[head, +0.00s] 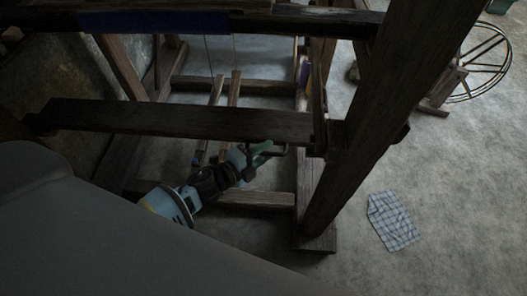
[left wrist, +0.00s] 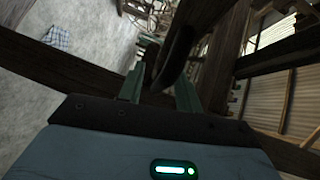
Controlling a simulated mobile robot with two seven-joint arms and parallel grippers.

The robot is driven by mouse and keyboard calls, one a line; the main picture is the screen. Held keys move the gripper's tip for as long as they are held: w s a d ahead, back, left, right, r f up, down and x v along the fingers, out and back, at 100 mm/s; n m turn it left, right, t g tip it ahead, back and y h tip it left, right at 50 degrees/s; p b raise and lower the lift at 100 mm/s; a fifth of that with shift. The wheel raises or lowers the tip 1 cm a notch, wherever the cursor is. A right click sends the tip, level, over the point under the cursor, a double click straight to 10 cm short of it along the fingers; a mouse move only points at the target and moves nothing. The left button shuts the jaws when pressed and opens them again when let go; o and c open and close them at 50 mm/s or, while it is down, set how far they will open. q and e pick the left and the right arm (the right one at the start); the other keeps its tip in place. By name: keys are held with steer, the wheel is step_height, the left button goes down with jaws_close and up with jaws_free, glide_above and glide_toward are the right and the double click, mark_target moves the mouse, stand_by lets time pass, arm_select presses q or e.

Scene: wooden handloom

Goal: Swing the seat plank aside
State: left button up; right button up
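The seat plank (head: 180,121) is a long dark board lying across the loom frame in the head view, its right end near the thick slanted post. A dark curved handle-like piece (head: 277,150) shows below the plank's right end. My left gripper (head: 262,149) is just below the plank near that end, at the handle. In the left wrist view, the green fingers of the left gripper (left wrist: 160,84) stand apart, with a dark curved piece (left wrist: 177,55) between or just beyond them. Contact cannot be told. My right gripper is not in view.
The thick loom post (head: 385,110) rises right of the plank. Treadles (head: 225,100) and lower beams lie beneath. A checked cloth (head: 393,221) lies on the open floor at right, and a spoked wheel (head: 482,62) stands at the upper right.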

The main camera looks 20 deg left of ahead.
arm_select(q)
steer(key=shift+c, duration=0.2)
jaws_close()
